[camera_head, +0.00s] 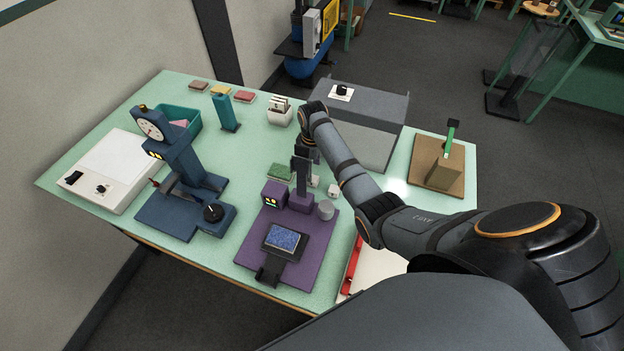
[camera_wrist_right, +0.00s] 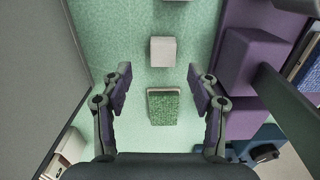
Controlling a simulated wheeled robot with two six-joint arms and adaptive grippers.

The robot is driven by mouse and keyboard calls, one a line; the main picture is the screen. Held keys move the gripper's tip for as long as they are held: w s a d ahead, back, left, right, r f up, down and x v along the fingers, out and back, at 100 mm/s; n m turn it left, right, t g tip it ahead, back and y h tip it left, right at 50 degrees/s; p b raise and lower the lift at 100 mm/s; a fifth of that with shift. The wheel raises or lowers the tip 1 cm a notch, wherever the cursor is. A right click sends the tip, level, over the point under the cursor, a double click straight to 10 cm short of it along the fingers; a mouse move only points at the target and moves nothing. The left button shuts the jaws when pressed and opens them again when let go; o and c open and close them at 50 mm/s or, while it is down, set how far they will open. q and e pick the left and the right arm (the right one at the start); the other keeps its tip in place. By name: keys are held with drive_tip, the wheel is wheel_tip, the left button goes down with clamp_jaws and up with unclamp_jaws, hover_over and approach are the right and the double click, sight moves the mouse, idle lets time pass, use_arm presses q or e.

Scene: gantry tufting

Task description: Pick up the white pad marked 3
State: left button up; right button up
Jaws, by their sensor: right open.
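The wrist view shows one pale block (camera_wrist_right: 163,51) just beyond my fingertips, and another (camera_wrist_right: 176,2) cut by the top edge. No number is legible on either, so I cannot tell which is marked 3. A green textured pad (camera_wrist_right: 163,107) lies below, between the fingers in the picture; it also shows in the head view (camera_head: 280,171). My right gripper (camera_wrist_right: 159,76) is open and empty above the table. My left gripper is not in view.
The purple machine (camera_head: 322,236) stands close on one side, a grey platform (camera_head: 384,108) on the other. A blue machine with a dial (camera_head: 180,164), a white card holder (camera_head: 279,117) and a brown block with a green handle (camera_head: 439,178) stand around.

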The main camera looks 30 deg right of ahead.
sight(314, 179)
drive_tip(key=shift+w+f, duration=0.15)
drive_tip(key=shift+f, duration=0.25)
drive_tip(key=shift+s+d+f+p, duration=0.1)
drive_tip(key=shift+s+f+p, duration=0.3)
drive_tip(key=shift+f+p, duration=0.25)
drive_tip(key=f, duration=0.3)
drive_tip(key=shift+s, duration=0.25)
drive_tip(key=shift+w+f, duration=0.1)
drive_tip(key=shift+f, duration=0.1)
drive_tip(key=c, duration=0.5)
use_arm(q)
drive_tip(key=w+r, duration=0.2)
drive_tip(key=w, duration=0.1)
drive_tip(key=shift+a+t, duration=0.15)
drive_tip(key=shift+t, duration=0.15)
use_arm(e)
drive_tip(key=c, duration=0.5)
